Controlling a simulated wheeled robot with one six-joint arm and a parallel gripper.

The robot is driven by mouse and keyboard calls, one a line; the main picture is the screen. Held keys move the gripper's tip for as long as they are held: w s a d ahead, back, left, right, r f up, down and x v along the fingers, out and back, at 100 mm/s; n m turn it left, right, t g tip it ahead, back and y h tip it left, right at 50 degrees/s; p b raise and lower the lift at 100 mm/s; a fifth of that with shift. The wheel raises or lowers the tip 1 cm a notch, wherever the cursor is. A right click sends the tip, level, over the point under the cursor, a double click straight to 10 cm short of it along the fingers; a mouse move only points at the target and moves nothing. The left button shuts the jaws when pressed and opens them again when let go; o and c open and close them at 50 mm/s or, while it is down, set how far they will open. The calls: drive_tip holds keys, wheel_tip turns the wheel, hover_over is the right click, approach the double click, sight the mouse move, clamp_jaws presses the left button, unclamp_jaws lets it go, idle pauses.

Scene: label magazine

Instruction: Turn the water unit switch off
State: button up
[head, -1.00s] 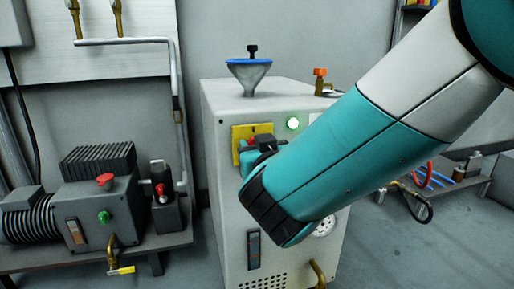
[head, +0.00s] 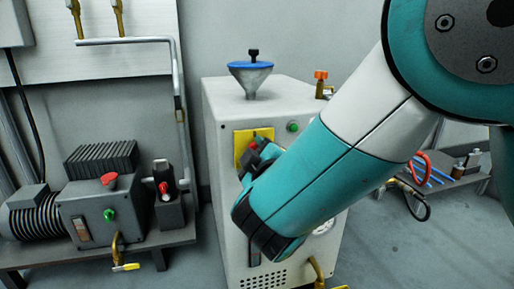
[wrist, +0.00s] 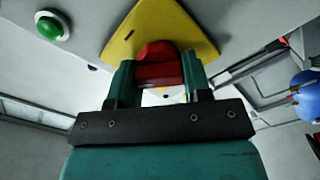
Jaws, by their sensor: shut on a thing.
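The water unit is a pale box-shaped cabinet (head: 224,190) in the middle of the head view. Its red rotary switch (wrist: 157,52) sits on a yellow plate (wrist: 185,22) in the wrist view; the plate also shows in the head view (head: 241,142). My gripper (wrist: 158,82) is shut on the red switch handle, one finger on each side. In the head view, my wrist covers much of the unit's front and part of the switch. The green lamp (head: 293,127) beside the plate looks unlit.
A funnel with a blue rim (head: 250,76) and an orange-handled valve (head: 320,82) stand on top of the unit. Hoses and a shelf are at right.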

drive_tip(key=n+p, duration=0.1)
drive_tip(key=n, duration=0.2)
drive_tip(key=shift+n+p, duration=0.3)
drive_tip(key=shift+p, duration=0.1)
drive_tip(key=shift+a+f+n+p, duration=0.15)
drive_tip(key=shift+n+p, duration=0.75)
drive_tip(key=shift+n, duration=0.9)
drive_tip(key=o, duration=0.9)
drive_tip(key=shift+b+v, duration=7.05)
drive_tip(key=shift+v, duration=1.7)
